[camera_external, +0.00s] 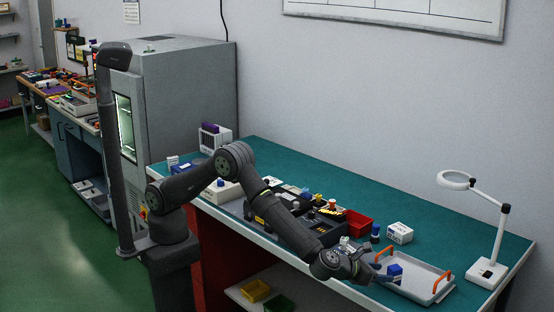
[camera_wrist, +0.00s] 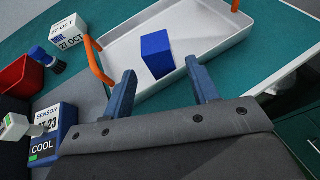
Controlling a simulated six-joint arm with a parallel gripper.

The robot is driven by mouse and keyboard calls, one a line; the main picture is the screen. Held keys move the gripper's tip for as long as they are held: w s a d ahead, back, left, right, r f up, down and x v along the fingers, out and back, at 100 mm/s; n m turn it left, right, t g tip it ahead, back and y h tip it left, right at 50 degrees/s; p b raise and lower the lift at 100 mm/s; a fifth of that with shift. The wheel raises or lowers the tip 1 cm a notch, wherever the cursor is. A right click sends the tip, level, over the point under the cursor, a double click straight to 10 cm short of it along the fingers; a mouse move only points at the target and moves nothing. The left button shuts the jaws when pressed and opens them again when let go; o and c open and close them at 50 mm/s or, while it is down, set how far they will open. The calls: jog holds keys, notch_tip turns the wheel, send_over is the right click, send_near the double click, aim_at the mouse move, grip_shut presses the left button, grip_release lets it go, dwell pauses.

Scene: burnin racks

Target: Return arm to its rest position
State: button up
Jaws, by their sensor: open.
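My arm reaches out over the bench to the right in the external view. My gripper (camera_external: 384,279) is at the left end of a white tray with orange handles (camera_external: 426,288). In the wrist view my gripper (camera_wrist: 163,88) has its two blue fingers apart, with nothing between them. A blue block (camera_wrist: 156,53) sits in the tray (camera_wrist: 224,41) just beyond the fingertips, apart from them. The blue block (camera_external: 395,270) also shows in the external view, beside the gripper.
A blue-and-white sensor box marked COOL (camera_wrist: 52,130) is close to my gripper's left. A magnifier lamp (camera_external: 487,270) stands at the right. Bench space behind the tray is clear.

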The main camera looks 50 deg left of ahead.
aim_at(399, 267)
jog(key=x, duration=0.8)
jog(key=shift+w+f, duration=0.15)
jog(key=shift+f, duration=0.05)
jog(key=r, duration=0.3)
jog(key=s+r, duration=0.1)
jog(key=r, duration=0.1)
jog(key=shift+d, duration=0.1)
jog(key=s+r, duration=0.6)
jog(key=s, duration=0.4)
jog(key=w+a+r+n+t+y, duration=0.1)
jog(key=w+a+n+y, duration=0.2)
jog(key=w+a, duration=1.95)
jog(key=w+a+y, duration=0.1)
jog(key=w+a, duration=0.3)
jog(key=a, duration=0.5)
jog(key=w+a+n+y, duration=0.1)
jog(key=w+a, duration=0.4)
jog(key=a, duration=0.4)
jog(key=w+a+f+n+y, duration=0.1)
jog(key=w+a, duration=0.4)
jog(key=a, duration=0.4)
jog(key=shift+f, duration=0.1)
